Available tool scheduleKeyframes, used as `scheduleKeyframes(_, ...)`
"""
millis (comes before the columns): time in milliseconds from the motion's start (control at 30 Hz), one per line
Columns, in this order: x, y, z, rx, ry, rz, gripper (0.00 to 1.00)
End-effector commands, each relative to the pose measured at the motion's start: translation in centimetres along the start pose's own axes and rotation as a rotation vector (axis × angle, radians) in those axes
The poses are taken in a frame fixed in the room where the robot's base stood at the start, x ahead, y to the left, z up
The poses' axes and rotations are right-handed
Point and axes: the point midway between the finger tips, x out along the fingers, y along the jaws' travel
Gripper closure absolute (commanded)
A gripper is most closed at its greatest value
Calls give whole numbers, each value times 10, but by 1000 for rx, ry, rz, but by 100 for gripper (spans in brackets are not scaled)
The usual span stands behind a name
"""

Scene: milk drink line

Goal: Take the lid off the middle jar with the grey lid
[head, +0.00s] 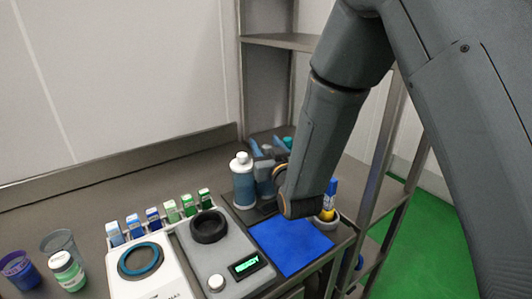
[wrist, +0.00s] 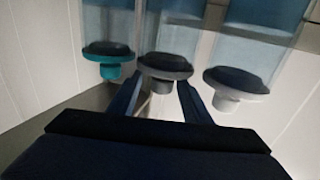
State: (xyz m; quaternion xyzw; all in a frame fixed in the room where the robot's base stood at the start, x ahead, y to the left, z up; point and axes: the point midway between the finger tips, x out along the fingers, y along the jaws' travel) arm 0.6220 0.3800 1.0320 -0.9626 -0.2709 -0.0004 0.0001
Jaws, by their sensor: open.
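In the wrist view the middle jar (wrist: 173,18) has a grey lid (wrist: 166,66) with a small knob (wrist: 161,87). The jars appear lid-down in this view. My gripper (wrist: 160,90) is open, and the knob shows between its two blue fingers; whether they touch it I cannot tell. A jar with a teal lid (wrist: 109,56) is to the left, and a jar with a pale grey lid (wrist: 235,82) to the right. In the head view my gripper (head: 268,147) is at the back of the bench and largely hides the jars.
A white-capped bottle (head: 243,182) stands just left of my gripper. A blue mat (head: 290,246), a grey device with a lit display (head: 222,262) and a white device (head: 150,285) lie in front. Shelf posts (head: 375,190) rise close on the right.

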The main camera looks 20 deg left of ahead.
Motion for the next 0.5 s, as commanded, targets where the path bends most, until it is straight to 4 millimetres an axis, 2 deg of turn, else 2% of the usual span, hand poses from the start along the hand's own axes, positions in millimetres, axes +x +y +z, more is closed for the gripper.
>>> scheduleKeyframes(200, 25, -2, 1, 0, 0, -2, 56)
scheduleKeyframes(500, 30, -2, 2, 0, -1, -2, 56)
